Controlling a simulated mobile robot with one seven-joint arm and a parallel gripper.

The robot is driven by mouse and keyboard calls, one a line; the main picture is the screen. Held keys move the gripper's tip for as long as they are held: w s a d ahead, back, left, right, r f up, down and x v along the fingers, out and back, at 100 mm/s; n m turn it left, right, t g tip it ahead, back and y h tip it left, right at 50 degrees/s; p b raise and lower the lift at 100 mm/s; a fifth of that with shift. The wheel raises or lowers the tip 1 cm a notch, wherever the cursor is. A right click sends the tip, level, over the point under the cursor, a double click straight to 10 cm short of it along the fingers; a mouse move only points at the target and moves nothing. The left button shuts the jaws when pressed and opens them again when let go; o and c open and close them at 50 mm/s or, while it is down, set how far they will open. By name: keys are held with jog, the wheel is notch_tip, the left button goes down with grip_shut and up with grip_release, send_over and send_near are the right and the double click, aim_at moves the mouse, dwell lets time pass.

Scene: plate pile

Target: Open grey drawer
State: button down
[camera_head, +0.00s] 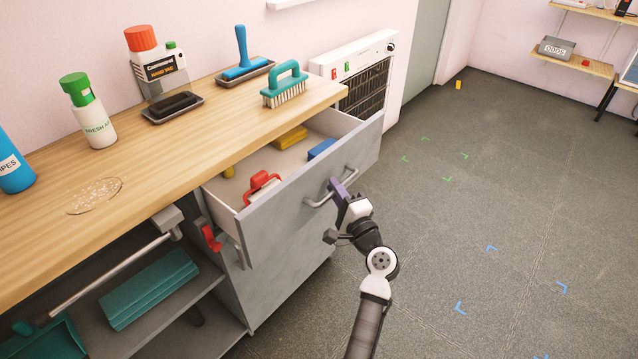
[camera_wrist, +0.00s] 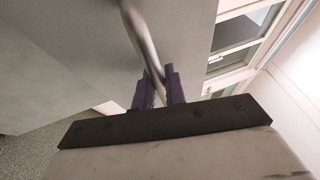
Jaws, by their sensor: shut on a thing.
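The grey drawer (camera_head: 290,207) under the wooden counter is pulled out, and its inside shows in the head view. A red-handled brush (camera_head: 262,185), a yellow block (camera_head: 291,138) and a blue item (camera_head: 321,149) lie in it. My gripper (camera_head: 338,187) is at the drawer front, shut on the metal bar handle (camera_head: 322,200). In the wrist view the purple fingers of my gripper (camera_wrist: 158,88) close around the handle (camera_wrist: 138,30), with the grey drawer front (camera_wrist: 70,50) behind it.
The counter (camera_head: 150,190) holds a spray bottle (camera_head: 93,115), a red-capped container (camera_head: 158,65) and a green brush (camera_head: 285,85).

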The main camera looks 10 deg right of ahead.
jog(key=s+d+b, duration=0.1)
jog(key=s+d, duration=0.5)
jog(key=s, duration=0.1)
jog(key=shift+d, duration=0.4)
jog(key=shift+s, duration=0.1)
jog(key=c, duration=1.7)
grip_release()
jog(key=shift+c, duration=0.2)
jog(key=b+v, duration=0.2)
jog(key=v, duration=1.1)
jog(key=shift+s+f, duration=0.15)
jog(key=shift+s, duration=0.25)
jog(key=shift+d, duration=0.1)
